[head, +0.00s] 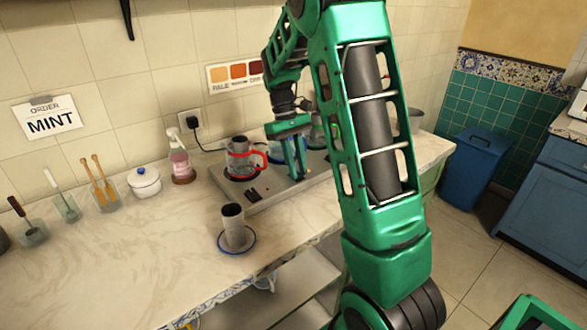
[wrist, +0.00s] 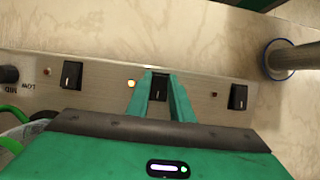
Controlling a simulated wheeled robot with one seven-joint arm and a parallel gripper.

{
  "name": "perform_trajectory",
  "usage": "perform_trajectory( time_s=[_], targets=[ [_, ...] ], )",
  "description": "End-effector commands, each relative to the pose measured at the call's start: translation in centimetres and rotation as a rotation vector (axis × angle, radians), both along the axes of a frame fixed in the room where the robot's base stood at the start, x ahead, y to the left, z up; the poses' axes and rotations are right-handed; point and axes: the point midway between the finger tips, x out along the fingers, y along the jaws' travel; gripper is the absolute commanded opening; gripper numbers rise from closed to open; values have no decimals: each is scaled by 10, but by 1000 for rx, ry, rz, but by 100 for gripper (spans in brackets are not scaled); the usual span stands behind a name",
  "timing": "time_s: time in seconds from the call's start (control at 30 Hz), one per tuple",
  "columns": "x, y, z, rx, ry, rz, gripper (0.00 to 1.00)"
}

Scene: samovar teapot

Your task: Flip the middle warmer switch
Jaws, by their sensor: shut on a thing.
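The long metal warmer (head: 235,203) lies on the counter along the wall. In the wrist view its front strip (wrist: 105,78) carries three black rocker switches: the middle switch (wrist: 160,90), one at the left (wrist: 72,75) and one at the right (wrist: 238,97). My gripper (wrist: 159,78) is down at the strip, its green fingers closed on either side of the middle switch. The small lamp (wrist: 131,83) beside the middle switch glows orange; the lamps beside the other two look dull red. In the head view my gripper (head: 297,172) is over the warmer's front, and the middle switch is hidden.
A red-handled glass pot (head: 243,160) stands on the warmer, with blue- and green-trimmed pots partly hidden behind my arm. A grey tumbler (head: 233,222) stands on a blue-rimmed saucer (head: 237,250) in front. A soap bottle (head: 180,163) and white pot (head: 144,182) stand left. The left front counter is clear.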

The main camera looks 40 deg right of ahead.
Motion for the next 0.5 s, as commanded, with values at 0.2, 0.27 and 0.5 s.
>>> perform_trajectory(
  time_s=[0.2,0.27,0.5],
  targets=[
    [1,0,1,-1,-3,0,39],
    [1,0,1,-1,-3,0,39],
    [3,0,7,-1,-3,0,39]
  ],
)
